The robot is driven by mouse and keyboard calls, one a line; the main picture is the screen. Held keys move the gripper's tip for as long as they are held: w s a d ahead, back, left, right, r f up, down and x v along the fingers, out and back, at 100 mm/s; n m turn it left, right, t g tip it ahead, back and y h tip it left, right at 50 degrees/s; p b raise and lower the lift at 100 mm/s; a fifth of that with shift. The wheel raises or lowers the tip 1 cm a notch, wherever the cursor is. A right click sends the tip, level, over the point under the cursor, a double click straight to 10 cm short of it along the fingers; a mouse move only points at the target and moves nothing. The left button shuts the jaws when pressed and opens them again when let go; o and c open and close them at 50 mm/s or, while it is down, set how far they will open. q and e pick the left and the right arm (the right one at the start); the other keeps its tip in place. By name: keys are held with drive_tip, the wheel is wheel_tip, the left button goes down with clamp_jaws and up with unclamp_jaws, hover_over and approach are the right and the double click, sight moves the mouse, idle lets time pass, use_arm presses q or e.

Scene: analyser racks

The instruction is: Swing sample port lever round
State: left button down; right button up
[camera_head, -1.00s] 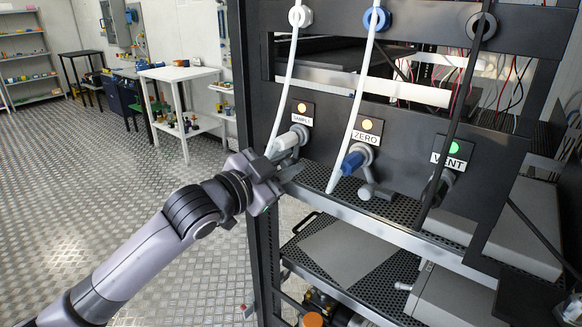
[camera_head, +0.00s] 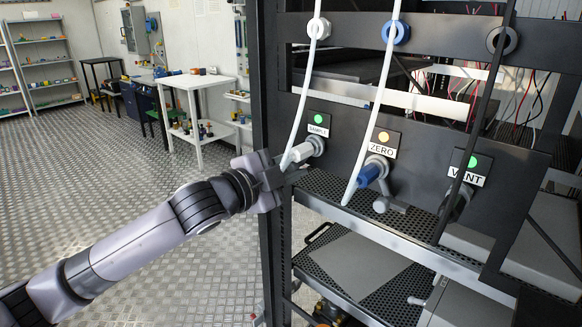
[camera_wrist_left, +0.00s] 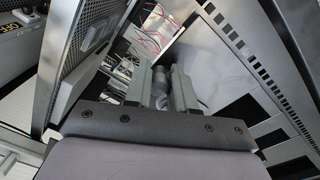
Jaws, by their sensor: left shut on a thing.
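The sample port (camera_head: 315,146) is at the left of the dark panel, beside a SAMPLE label whose lamp (camera_head: 318,119) is lit green. A white fitting (camera_head: 297,154) sticks out of the port. My left gripper (camera_head: 284,178) is just below and left of the port. It is shut on the sample port lever, which the fingers mostly hide in the head view. In the left wrist view the grey rounded end of the lever (camera_wrist_left: 180,72) shows between the fingers (camera_wrist_left: 174,92). My right gripper is not in view.
The ZERO port (camera_head: 377,168), with a blue fitting and amber lamp, and the VENT port (camera_head: 457,198), with a green lamp, are to the right. A white hose (camera_head: 305,85) hangs close to the sample port. The rack's dark upright (camera_head: 271,90) is near my gripper.

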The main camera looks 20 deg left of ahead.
use_arm(q)
drive_tip(key=shift+s+d, duration=0.1)
drive_tip(key=shift+d, duration=0.05)
drive_tip(key=c, duration=1)
unclamp_jaws()
drive_tip(key=shift+o, duration=0.2)
drive_tip(key=shift+s+a, duration=0.25)
drive_tip(key=shift+s, duration=0.25)
drive_tip(key=b+v, duration=0.2)
drive_tip(key=v, duration=0.4)
drive_tip(key=shift+r, duration=0.1)
drive_tip(key=shift+d, duration=0.1)
